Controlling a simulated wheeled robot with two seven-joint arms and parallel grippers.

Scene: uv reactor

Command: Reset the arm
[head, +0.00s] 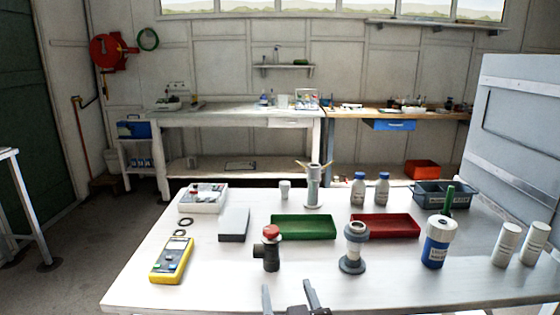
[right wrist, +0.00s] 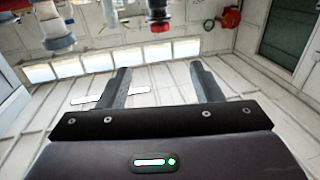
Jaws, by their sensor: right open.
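My right gripper (head: 288,290) shows at the bottom middle of the head view, in front of the table's near side. Its two dark fingers stand apart with nothing between them. The right wrist view, which looks upside down, also shows this gripper (right wrist: 160,70) open and empty, with windows and wall beyond. My left gripper is in neither view. The white table (head: 205,285) lies ahead. A dark valve with a red cap (head: 271,233) and a grey flanged fitting (head: 354,250) stand near its front.
A yellow meter (head: 172,261) lies at the left. A green tray (head: 303,228) and a red tray (head: 385,227) lie mid-table. A blue-and-white canister (head: 436,243), white cylinders (head: 506,245) and a grey crate (head: 431,196) are at the right.

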